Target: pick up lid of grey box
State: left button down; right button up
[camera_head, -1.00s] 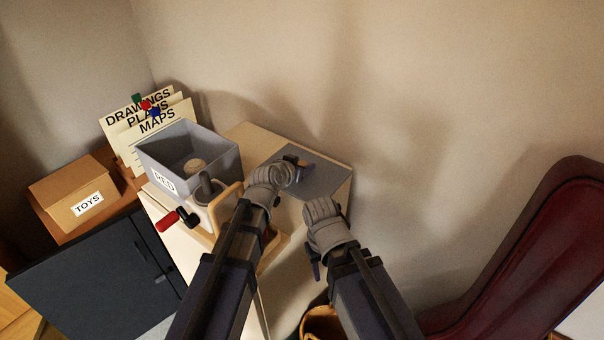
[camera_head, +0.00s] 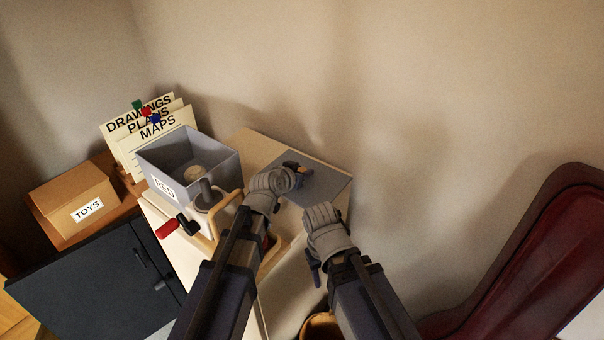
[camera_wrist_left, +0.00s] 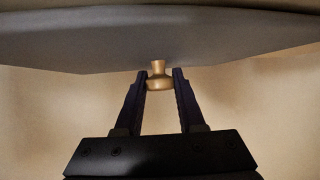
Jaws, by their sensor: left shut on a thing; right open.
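The grey lid (camera_head: 325,188) is a flat plate at the right end of the cream cabinet top in the head view. Its underside edge and broad face also show across the top of the left wrist view (camera_wrist_left: 160,38). My left gripper (camera_head: 297,170) is shut on the lid's small brass knob (camera_wrist_left: 159,76), which sits between its two fingertips (camera_wrist_left: 159,80). I cannot tell whether the lid touches the cabinet top. The grey box (camera_head: 215,165) stands open left of the lid, with a round tan thing inside. My right gripper (camera_head: 315,275) is open and empty, lower down, beside the cabinet.
A toys carton (camera_head: 70,200), paper files (camera_head: 160,140) and a dark cabinet (camera_head: 95,280) are at left. A dark red chair (camera_head: 530,260) is at right.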

aim_at(302, 170)
pick_arm(q)
notch_tip(302, 170, up, 10)
jog(key=p, duration=0.9)
jog(key=shift+p, duration=0.3)
